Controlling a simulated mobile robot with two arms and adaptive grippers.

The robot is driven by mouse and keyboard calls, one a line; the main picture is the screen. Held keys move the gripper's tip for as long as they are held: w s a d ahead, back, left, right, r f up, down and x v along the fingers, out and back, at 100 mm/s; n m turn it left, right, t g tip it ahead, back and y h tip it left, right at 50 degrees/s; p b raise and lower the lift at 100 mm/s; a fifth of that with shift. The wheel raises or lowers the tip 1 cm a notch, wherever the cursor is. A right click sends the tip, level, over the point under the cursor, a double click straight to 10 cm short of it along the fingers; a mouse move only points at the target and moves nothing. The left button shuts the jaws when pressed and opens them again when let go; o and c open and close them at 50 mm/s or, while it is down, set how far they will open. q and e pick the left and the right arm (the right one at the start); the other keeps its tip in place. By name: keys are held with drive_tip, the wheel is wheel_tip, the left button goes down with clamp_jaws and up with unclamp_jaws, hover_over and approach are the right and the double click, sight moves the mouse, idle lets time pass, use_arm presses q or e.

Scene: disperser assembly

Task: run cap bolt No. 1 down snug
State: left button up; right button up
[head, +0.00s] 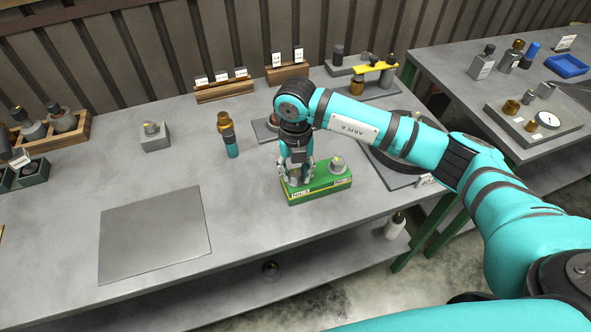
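My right gripper (296,180) points straight down over the left part of a green block (318,192) on the table. Its fingers stand on either side of that left position and hide most of what is there. I cannot tell whether they are closed on a bolt. On the right part of the block a grey, round-topped piece (337,164) sits upright. The block has small pale labels along its front edge, too small to read surely. Cap bolt No. 1 cannot be made out for certain. My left gripper is not in view.
A brass-and-teal upright piece (230,143) stands left of the block. A grey cube fixture (154,136) and a flat grey plate (155,236) lie further left. A dark round ring (398,160) is right, behind my arm. Wooden racks (225,90) line the back.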

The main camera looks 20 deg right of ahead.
sight(295, 173)
drive_tip(key=o, duration=0.3)
drive_tip(key=shift+o, duration=0.2)
drive_tip(key=shift+r, duration=0.1)
wheel_tip(295, 173, up, 12)
idle(0.5)
